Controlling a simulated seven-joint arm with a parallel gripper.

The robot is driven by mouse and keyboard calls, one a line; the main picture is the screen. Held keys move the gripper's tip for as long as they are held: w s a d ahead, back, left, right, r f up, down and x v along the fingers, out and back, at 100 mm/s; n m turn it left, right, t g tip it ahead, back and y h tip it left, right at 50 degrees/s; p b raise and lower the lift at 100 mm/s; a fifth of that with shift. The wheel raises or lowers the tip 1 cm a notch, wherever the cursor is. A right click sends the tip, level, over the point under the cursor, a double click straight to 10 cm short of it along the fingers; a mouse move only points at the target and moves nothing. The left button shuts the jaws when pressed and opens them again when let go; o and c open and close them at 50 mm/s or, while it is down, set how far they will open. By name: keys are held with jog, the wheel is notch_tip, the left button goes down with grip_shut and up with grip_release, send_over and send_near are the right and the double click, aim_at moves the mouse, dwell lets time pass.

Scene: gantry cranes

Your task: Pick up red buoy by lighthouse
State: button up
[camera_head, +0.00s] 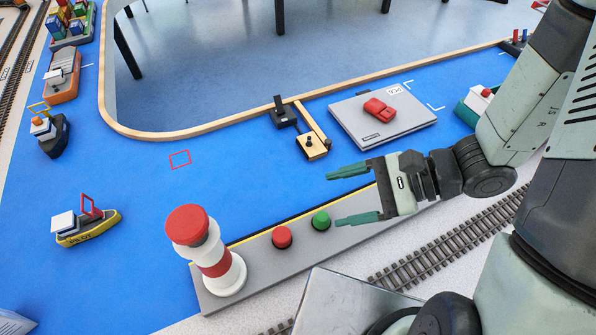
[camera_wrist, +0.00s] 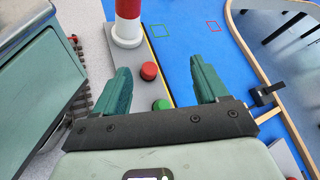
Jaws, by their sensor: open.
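The red buoy (camera_head: 282,237) is a short red cylinder on the grey quay strip (camera_head: 255,262), just right of the lighthouse (camera_head: 216,263). The lighthouse is white with a red band and a red top. A similar green buoy (camera_head: 321,221) stands right of the red one. My gripper (camera_head: 346,196) is open and empty, above the quay edge and to the right of both buoys. In the wrist view the red buoy (camera_wrist: 149,71) shows beyond and between my green fingers (camera_wrist: 160,85), with the green buoy (camera_wrist: 161,104) nearer. The lighthouse (camera_wrist: 128,22) is cut off at the top.
A yellow pilot boat (camera_head: 88,228) floats left on the blue surface. Rail track (camera_head: 450,250) runs in front of the quay.

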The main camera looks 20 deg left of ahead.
aim_at(290, 237)
jog(key=s+f+m+t, duration=0.1)
jog(key=f+m, duration=0.1)
jog(key=f, duration=0.2)
jog(key=s+a+f+m+t+y, duration=0.1)
jog(key=f+m, duration=0.2)
jog(key=f, duration=0.1)
jog(key=s+f+m+t, duration=0.1)
jog(key=f+m, duration=0.2)
jog(key=f, duration=0.2)
jog(key=shift+s+a+t+y, duration=0.1)
jog(key=shift+a+t+y, duration=0.05)
jog(key=shift+t+y, duration=0.2)
jog(key=shift+s+a+f+m, duration=0.1)
jog(key=shift+a+f+m, duration=0.1)
jog(key=shift+m, duration=0.1)
jog(key=x, duration=1)
jog(key=shift+s+a+f, duration=0.1)
jog(key=shift+a, duration=0.1)
jog(key=c, duration=1.1)
jog(key=shift+o, duration=0.2)
